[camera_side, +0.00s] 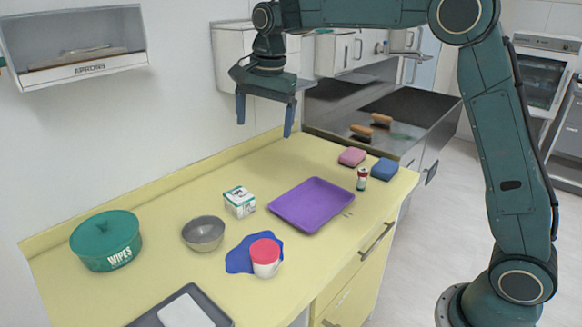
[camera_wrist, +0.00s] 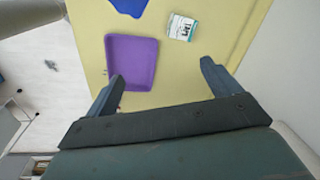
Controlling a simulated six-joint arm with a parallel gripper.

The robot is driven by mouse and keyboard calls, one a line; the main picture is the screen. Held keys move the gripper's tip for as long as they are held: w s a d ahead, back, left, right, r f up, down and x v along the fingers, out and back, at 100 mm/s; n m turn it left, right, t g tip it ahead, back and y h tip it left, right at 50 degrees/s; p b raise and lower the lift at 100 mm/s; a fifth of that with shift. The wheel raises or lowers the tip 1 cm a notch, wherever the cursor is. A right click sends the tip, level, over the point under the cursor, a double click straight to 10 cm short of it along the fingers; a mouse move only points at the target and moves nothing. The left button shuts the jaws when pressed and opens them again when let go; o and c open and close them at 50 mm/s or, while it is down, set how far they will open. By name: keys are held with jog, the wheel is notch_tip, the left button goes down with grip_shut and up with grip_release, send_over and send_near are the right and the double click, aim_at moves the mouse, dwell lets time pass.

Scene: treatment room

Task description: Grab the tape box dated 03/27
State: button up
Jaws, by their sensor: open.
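One tape box (camera_side: 239,202), white and green with dark print, stands on the yellow counter between the grey bowl and the purple tray. It also shows in the wrist view (camera_wrist: 180,27), beyond my fingertips and between them. The date on it is too small to read. My gripper (camera_side: 266,117) is open and empty, high above the back of the counter, up and to the right of the box in the side view. Its two blue fingers are spread wide in the wrist view (camera_wrist: 162,72).
The purple tray (camera_side: 313,204) is empty, right of the box. The grey bowl (camera_side: 203,234) and green wipes tub (camera_side: 106,240) are to its left. A red-lidded cup (camera_side: 266,258) on a blue cloth (camera_side: 238,259) is in front.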

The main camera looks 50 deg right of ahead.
aim_at(238, 194)
jog(key=w+a+f+m+g, duration=0.1)
jog(key=w+f+m, duration=0.4)
jog(key=w+f, duration=0.4)
jog(key=shift+w+a+f+g, duration=0.25)
jog(key=shift+w+f+g, duration=0.05)
jog(key=shift+f, duration=0.55)
jog(key=shift+f, duration=0.1)
jog(key=shift+f, duration=4.2)
jog(key=shift+s+a+f, duration=0.1)
jog(key=shift+f, duration=2.45)
